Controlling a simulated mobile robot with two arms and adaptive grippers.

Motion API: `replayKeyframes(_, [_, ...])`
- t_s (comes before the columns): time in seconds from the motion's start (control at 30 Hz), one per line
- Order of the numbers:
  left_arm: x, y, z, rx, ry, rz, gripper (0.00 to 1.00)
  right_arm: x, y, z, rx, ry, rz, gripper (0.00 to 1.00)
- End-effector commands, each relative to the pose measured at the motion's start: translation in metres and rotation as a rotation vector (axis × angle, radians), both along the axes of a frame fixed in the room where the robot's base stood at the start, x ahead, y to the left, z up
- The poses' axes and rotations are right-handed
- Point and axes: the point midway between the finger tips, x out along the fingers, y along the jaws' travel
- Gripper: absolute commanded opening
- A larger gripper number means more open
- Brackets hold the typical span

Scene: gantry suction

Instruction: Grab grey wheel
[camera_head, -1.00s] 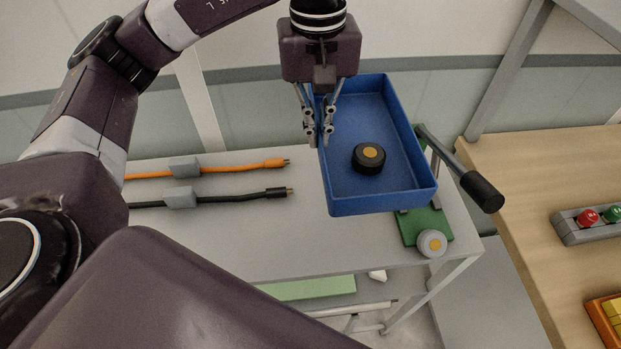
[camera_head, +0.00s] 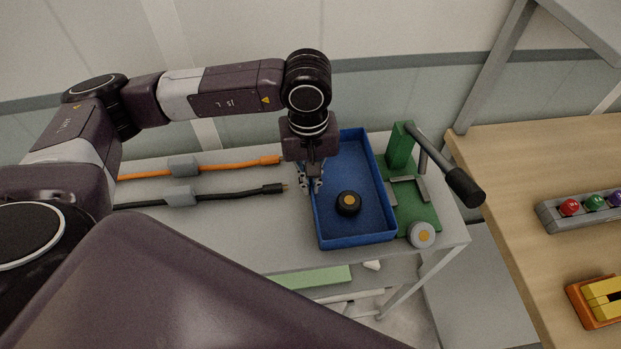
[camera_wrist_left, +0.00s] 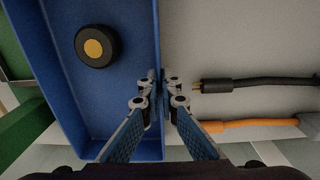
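The grey wheel (camera_head: 422,235), with a yellow-orange hub, sits at the front end of the green fixture (camera_head: 417,207) on the right part of the grey table. My left gripper (camera_head: 309,188) is away to its left, pointing down at the left wall of the blue tray (camera_head: 385,238). In the left wrist view its fingers (camera_wrist_left: 160,85) straddle the tray wall and look shut on it. A black wheel (camera_head: 348,203) with an orange hub lies inside the tray and also shows in the left wrist view (camera_wrist_left: 97,46). The grey wheel is not in the wrist view. My right gripper is not seen.
A lever with a black handle (camera_head: 464,186) sticks out over the table's right edge. Orange (camera_head: 225,166) and black (camera_head: 230,194) cables in grey clips lie left of the tray. A wooden table (camera_head: 510,170) with coloured buttons stands at right.

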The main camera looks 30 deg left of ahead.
Motion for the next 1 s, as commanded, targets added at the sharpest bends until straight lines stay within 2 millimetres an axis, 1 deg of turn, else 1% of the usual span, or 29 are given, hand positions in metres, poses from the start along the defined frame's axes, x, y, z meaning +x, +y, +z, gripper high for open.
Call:
replayKeyframes(0.17, [0.001,0.000,0.001,-0.001,-0.002,0.000,0.00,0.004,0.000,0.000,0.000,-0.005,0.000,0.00])
replayKeyframes(0.3, [0.001,0.000,-0.003,-0.001,-0.002,0.000,0.00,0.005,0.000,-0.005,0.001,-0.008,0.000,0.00])
replayKeyframes(0.5, [0.000,0.000,-0.002,0.000,0.000,0.000,0.22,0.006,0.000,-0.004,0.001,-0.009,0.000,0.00])
replayKeyframes(0.83, [0.000,0.000,0.000,0.000,0.000,0.000,0.22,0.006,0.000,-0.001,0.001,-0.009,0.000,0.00])
replayKeyframes(0.9, [0.001,0.000,0.003,-0.001,-0.002,0.000,0.22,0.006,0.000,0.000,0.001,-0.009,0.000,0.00])
replayKeyframes(0.93, [0.001,0.000,0.006,-0.001,-0.003,0.000,0.22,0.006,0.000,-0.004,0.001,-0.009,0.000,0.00])
replayKeyframes(1.0, [0.002,0.000,0.017,-0.002,-0.008,-0.001,0.22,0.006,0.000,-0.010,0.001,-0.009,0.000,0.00])
